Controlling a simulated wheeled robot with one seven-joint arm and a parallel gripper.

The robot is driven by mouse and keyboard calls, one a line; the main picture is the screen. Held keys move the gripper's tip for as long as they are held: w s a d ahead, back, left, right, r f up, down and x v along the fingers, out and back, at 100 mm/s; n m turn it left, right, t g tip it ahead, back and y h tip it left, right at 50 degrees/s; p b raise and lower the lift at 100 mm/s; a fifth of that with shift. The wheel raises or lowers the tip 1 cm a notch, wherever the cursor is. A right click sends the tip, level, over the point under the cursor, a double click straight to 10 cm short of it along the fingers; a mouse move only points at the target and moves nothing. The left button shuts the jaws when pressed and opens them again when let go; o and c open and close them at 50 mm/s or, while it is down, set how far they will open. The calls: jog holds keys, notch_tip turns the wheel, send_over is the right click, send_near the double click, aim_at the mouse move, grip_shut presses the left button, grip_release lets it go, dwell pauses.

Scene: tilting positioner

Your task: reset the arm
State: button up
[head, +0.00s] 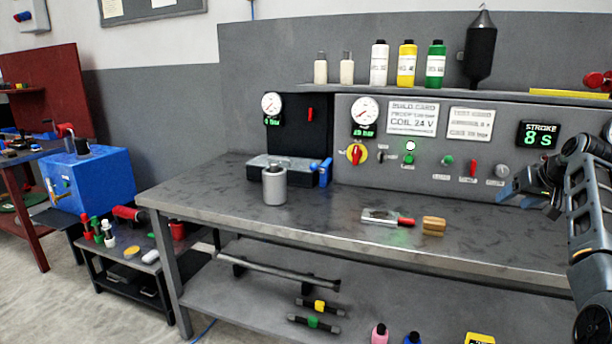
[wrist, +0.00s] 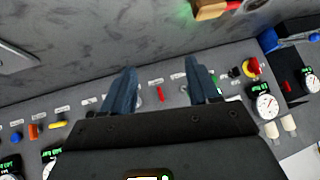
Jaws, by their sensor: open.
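My gripper (head: 527,194) is at the right side of the head view, in front of the right part of the control panel and above the bench. In the wrist view its two dark blue fingers (wrist: 161,78) stand apart with nothing between them. My arm comes in from the right edge of the head view. The metal workbench (head: 345,222) lies below and to the left of the gripper. The gripper appears clear of the bench top.
The panel (head: 365,180) and bottle shelf rise behind.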

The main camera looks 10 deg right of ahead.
jog(key=s+a+f+h, duration=0.1)
jog(key=s+a+f, duration=0.2)
jog(key=a+f, duration=0.5)
jog(key=s+a+f, duration=0.3)
jog(key=f, duration=0.9)
jog(key=s+a+f+n+t+h, duration=0.1)
jog(key=s+a+f, duration=0.4)
jog(key=s+a, duration=0.2)
jog(key=s+a+f+n+t, duration=0.1)
jog(key=s+a+f, duration=0.4)
jog(key=s+a, duration=0.15)
jog(key=s+a+r+n+t+y, duration=0.1)
jog(key=s+a+r, duration=0.1)
jog(key=s+a, duration=0.65)
jog(key=s+a+r+n+t, duration=0.1)
jog(key=s+a+r, duration=0.1)
jog(key=s+a, duration=0.65)
jog(key=s+a+r+t+y, duration=0.1)
jog(key=s+a+r, duration=0.1)
jog(key=s+r, duration=0.6)
jog(key=s+a+r+n+t+y, duration=0.1)
jog(key=s+a+r, duration=0.1)
jog(key=s+r, duration=0.5)
jog(key=shift+s+a+r+n+t+y, duration=0.3)
jog(key=shift+s+a+r+y, duration=0.1)
jog(key=shift+s, duration=0.4)
